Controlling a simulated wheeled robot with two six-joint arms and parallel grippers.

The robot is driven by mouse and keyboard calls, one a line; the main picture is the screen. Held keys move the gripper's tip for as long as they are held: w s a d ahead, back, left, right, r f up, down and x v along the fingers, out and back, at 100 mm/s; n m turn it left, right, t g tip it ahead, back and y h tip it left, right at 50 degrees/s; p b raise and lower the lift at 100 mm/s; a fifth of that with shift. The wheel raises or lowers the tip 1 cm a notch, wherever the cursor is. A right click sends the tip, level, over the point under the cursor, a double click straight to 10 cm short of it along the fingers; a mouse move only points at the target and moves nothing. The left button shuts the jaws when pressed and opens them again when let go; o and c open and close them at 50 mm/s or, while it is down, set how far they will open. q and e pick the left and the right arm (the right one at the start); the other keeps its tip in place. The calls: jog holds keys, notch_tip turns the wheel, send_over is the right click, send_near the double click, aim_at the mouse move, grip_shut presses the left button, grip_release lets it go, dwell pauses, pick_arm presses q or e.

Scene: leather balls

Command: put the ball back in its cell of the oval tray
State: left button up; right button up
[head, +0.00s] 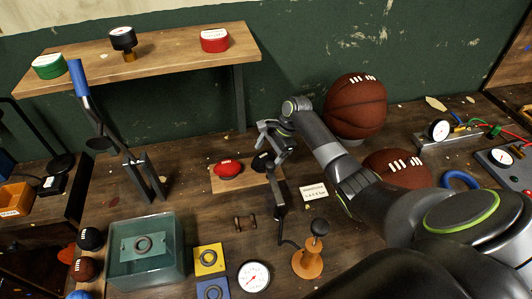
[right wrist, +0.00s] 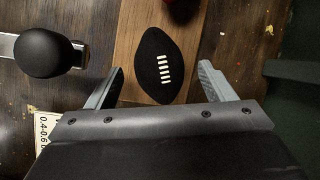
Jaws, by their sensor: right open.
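A small black oval ball with white laces (right wrist: 158,66) lies on a wooden board (right wrist: 127,40) in the right wrist view. In the head view the black ball (head: 262,161) shows partly behind my gripper, beside a red oval ball (head: 228,169) on the same board (head: 250,181). My right gripper (head: 272,138) is open. In the right wrist view its two fingers (right wrist: 165,88) stand apart on either side of the black ball's near end, with no visible grip on it. I cannot tell whether the black ball sits in a cell. My left gripper is not in view.
A large basketball (head: 356,106) and a brown football (head: 398,169) stand right of the board, by my right arm. A blue-handled tool (head: 90,110) stands left. A glass tank (head: 147,250), gauge (head: 254,277) and wooden-based knob (head: 308,262) stand in front.

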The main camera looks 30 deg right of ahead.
jog(key=p+v, duration=0.8)
jog(key=v, duration=0.2)
jog(key=shift+r, duration=0.3)
jog(key=shift+d, duration=0.1)
jog(key=shift+s, duration=0.1)
